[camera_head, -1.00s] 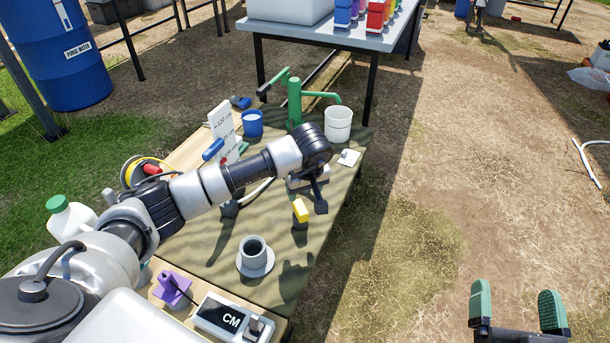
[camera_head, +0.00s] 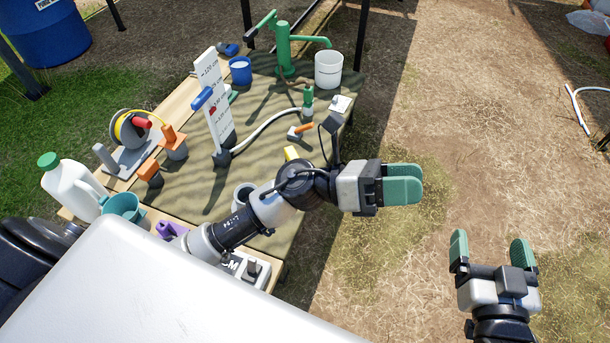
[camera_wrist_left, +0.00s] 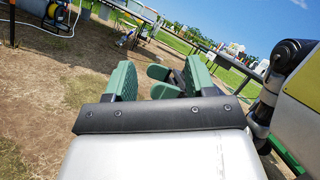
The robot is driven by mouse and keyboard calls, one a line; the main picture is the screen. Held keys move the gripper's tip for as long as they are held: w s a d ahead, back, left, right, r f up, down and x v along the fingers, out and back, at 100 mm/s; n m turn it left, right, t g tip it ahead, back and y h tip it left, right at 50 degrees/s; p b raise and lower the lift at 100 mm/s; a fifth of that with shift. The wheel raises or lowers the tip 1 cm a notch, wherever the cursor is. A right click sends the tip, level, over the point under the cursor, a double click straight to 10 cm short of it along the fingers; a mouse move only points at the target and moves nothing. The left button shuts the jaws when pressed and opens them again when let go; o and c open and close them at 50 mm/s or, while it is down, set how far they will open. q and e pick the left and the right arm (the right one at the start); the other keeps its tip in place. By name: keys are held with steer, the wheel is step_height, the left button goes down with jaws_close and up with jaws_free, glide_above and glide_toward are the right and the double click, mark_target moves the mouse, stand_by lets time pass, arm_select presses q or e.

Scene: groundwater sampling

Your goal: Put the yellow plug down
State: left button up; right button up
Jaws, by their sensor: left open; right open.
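The yellow plug (camera_head: 291,153) is on the green-brown mat of the table in the head view. Its lower part is hidden behind my left arm. My left gripper (camera_head: 404,184) is out past the table's right edge, over the dirt and grass, to the right of the plug and apart from it. Its green fingers overlap in the head view. In the left wrist view the gripper (camera_wrist_left: 155,82) shows a gap between its fingers, with nothing held. My right gripper (camera_head: 490,252) is open and empty at the lower right, over the ground, far from the table.
The mat (camera_head: 190,190) also carries a green hand pump (camera_head: 286,50), a white bucket (camera_head: 328,70), a blue cup (camera_head: 240,71), a white scale board (camera_head: 212,100) and an orange-handled valve (camera_head: 300,131). A grey cup (camera_head: 243,193) is partly behind my left arm. Open ground lies right of the table.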

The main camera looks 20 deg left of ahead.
arm_select(q)
steer(key=w+a+r+n+t+y, duration=0.15)
steer(key=a+n+t+y, duration=0.5)
steer(key=n+t, duration=1.1)
steer(key=s+a+f+n+g+y, duration=0.1)
steer(key=a+f+n+g+y, duration=0.1)
steer(key=n, duration=1)
steer(key=s+a+f+n+g+y, duration=0.2)
steer(key=a+f+n+y, duration=0.3)
steer(key=n+y, duration=0.3)
steer(key=a+n+g, duration=0.1)
steer(key=n, duration=0.3)
steer(key=shift+s+a+f+y, duration=0.2)
steer(key=shift+a+y, duration=0.15)
steer(key=shift+n, duration=0.25)
